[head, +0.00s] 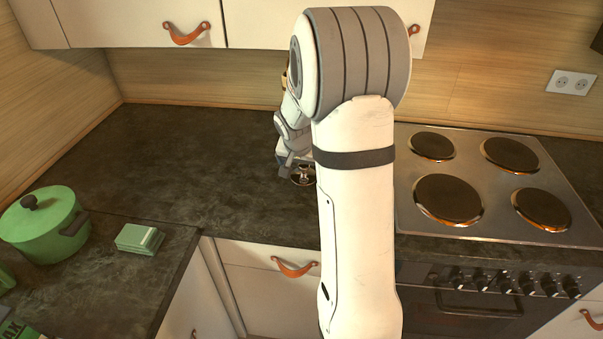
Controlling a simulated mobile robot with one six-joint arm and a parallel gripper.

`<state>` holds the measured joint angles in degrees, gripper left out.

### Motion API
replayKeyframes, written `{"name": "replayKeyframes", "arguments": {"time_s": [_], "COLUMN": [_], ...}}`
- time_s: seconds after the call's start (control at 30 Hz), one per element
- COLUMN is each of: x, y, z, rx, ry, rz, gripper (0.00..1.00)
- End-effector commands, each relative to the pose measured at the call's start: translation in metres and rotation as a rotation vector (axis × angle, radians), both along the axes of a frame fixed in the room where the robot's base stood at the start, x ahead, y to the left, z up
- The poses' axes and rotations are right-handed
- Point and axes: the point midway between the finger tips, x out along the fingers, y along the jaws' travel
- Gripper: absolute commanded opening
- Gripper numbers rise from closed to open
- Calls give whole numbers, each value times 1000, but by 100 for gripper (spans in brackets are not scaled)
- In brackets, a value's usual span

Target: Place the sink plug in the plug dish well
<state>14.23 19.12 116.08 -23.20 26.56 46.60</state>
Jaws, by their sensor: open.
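My arm stands in the middle of the head view and hides much of the counter behind it. My gripper (290,169) is low over the dark worktop, just left of the arm, and partly hidden. It is open. A small round dark item with a pale rim (303,178) lies right by the gripper, partly covered by my arm. It may be the sink plug or the plug dish; I cannot tell which, nor whether the gripper touches it. I cannot make out a second such item.
A green pot (40,225) and a green block-like stack (139,238) stand on the left counter. A stove (483,185) with dark hotplates is on the right. The dark worktop (195,160) left of the arm is clear. Cabinets with leather pulls hang above.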

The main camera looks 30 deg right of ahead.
Motion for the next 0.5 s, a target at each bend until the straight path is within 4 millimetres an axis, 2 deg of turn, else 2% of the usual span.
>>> {"name": "replayKeyframes", "arguments": {"time_s": [0.13,0.37,0.5], "x": [5,6,6], "y": [-4,-4,-4], "z": [-14,-16,-16], "rx": [0,0,0], "ry": [0,-1,-1], "rz": [0,1,1], "gripper": [97,97,88]}}
